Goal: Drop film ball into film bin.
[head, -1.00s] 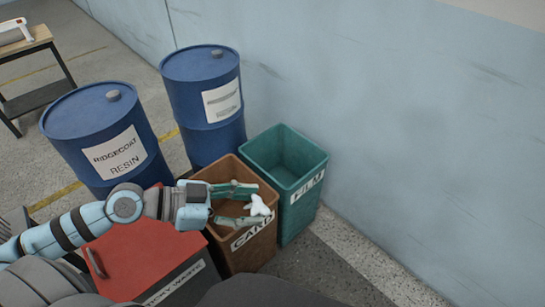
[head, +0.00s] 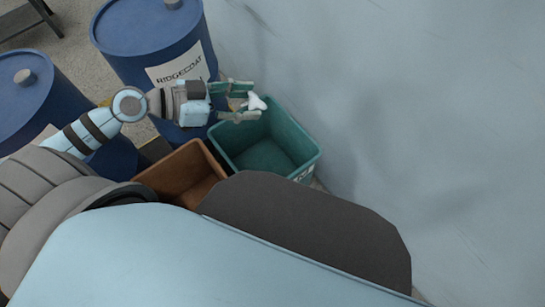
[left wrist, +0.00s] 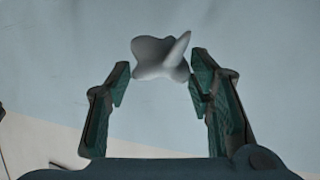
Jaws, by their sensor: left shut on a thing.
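The film ball (head: 257,102) is a small white crumpled lump at the fingertips of my left gripper (head: 246,101). In the left wrist view the film ball (left wrist: 161,57) sits between the tips of my left gripper (left wrist: 157,75), which is shut on it. The film bin (head: 298,135) is the open green bin by the wall. In the head view my gripper and the ball appear over the bin's upper left rim; their height above it is hard to tell. The bin's label is mostly hidden by my own body. My right gripper is not in view.
The brown bin (head: 207,169) stands left of the green bin, partly hidden by my body. A blue drum (head: 148,40) with a label stands behind my left arm, and another blue drum (head: 22,110) is at the left. The pale wall (head: 420,110) fills the right side.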

